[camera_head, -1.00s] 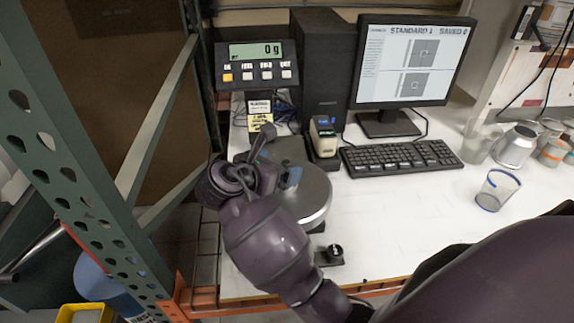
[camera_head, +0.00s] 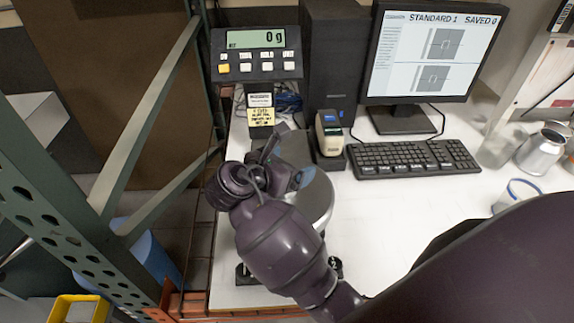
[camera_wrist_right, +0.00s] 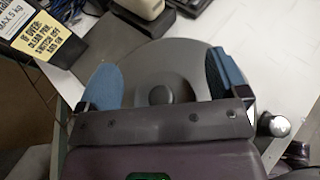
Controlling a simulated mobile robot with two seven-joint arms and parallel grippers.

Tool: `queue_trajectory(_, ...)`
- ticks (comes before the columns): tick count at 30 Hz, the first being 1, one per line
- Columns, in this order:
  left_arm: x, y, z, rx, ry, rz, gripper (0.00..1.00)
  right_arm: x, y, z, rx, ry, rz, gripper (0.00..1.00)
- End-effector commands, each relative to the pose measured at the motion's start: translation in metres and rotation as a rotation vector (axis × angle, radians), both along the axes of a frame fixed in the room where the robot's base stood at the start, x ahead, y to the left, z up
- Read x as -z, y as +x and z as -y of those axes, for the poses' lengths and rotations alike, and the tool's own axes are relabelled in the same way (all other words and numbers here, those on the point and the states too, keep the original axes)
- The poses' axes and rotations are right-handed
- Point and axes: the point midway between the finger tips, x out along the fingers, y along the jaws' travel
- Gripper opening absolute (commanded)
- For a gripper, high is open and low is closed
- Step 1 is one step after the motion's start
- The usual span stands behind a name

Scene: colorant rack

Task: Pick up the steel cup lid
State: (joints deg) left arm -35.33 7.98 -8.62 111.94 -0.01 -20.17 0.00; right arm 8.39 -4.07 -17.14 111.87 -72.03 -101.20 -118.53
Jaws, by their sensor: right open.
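My right gripper (camera_head: 286,176) is over a round steel disc (camera_head: 318,200) on the scale, and the arm hides part of the disc. In the right wrist view the open gripper (camera_wrist_right: 165,82) has its two blue finger pads apart, with the grey disc (camera_wrist_right: 150,58) between and beyond them. A small dark round spot (camera_wrist_right: 158,95) lies on the disc between the fingers, with nothing visibly gripped. I cannot tell whether the disc or the spot belongs to the steel cup lid or to the scale's pan. My left gripper is out of view.
The scale display (camera_head: 255,52) reads 0 g. A small boxy device (camera_head: 330,134), a keyboard (camera_head: 415,158) and a monitor (camera_head: 425,55) stand behind. A steel cup (camera_head: 541,152) and a clear blue-rimmed cup (camera_head: 512,193) are at right. A green rack post (camera_head: 55,200) stands left.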

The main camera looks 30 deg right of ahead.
Motion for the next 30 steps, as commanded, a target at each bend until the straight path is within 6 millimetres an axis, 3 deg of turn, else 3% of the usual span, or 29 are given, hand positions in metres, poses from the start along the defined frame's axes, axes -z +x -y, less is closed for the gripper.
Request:
queue_trajectory(10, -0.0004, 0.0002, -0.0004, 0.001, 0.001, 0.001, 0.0, 0.0007, -0.0016, -0.0005, 0.0, 0.0, 0.0, 0.92)
queue_trajectory(21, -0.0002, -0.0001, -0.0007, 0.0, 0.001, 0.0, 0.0, 0.0006, -0.0015, -0.0005, 0.0, 0.0, 0.0, 0.37)
queue_trajectory(30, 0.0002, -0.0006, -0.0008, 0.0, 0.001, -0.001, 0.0, -0.0036, -0.0011, -0.0007, 0.0, 0.001, 0.002, 0.36)
